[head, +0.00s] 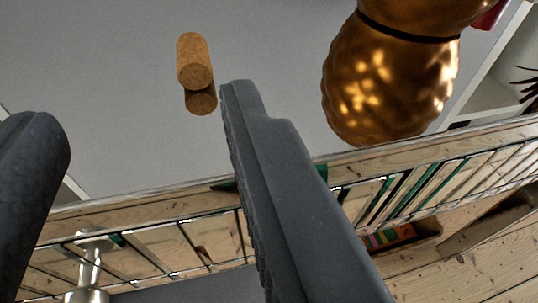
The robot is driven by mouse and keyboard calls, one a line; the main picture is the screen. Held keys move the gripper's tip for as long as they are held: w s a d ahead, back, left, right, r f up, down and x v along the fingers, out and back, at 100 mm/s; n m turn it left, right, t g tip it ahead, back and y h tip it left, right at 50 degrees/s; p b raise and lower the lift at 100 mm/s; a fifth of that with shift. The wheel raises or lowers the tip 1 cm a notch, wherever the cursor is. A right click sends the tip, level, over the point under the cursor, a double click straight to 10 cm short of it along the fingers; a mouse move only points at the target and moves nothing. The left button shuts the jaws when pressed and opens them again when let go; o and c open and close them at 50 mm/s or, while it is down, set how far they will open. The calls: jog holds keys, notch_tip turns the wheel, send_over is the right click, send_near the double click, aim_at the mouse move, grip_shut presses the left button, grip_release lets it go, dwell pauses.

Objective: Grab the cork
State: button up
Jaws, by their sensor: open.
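The cork (194,60) is a small tan-brown cylinder over a plain grey surface (110,60) in the upper part of the head view. A darker cork-coloured patch shows directly below it, perhaps its reflection. My gripper (140,115) is open and empty, with one dark grey finger at the left edge and the other right of the middle. The cork appears beyond the fingertips, within the span between them and nearer the right finger. A gap of grey surface shows between the cork and that finger. I cannot tell how far ahead the cork is.
A shiny gold, bumpy object (390,80) is at the upper right, right of the cork. A wooden edge (420,146) and a wire rack (440,185) cross below, partly behind my right finger. The grey surface left of the cork is clear.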

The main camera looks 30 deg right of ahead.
aim_at(193, 67)
jog(key=w+f, duration=0.1)
jog(key=w, duration=0.1)
jog(key=w+d+f+b, duration=0.1)
jog(key=w, duration=0.1)
jog(key=w+d+f, duration=0.1)
jog(key=w, duration=0.1)
jog(key=shift+w+d+f+b, duration=0.15)
jog(key=shift+d+f+b, duration=0.05)
jog(key=shift+b, duration=0.2)
jog(key=shift+w+d, duration=0.2)
jog(key=shift+w, duration=0.45)
jog(key=shift+d+b+x, duration=0.15)
jog(key=shift+b+x, duration=0.45)
jog(key=shift+x, duration=0.7)
jog(key=shift+d+b+x, duration=0.2)
jog(key=shift+b+x, duration=0.35)
jog(key=shift+x, duration=0.7)
jog(key=shift+s, duration=0.1)
grip_shut()
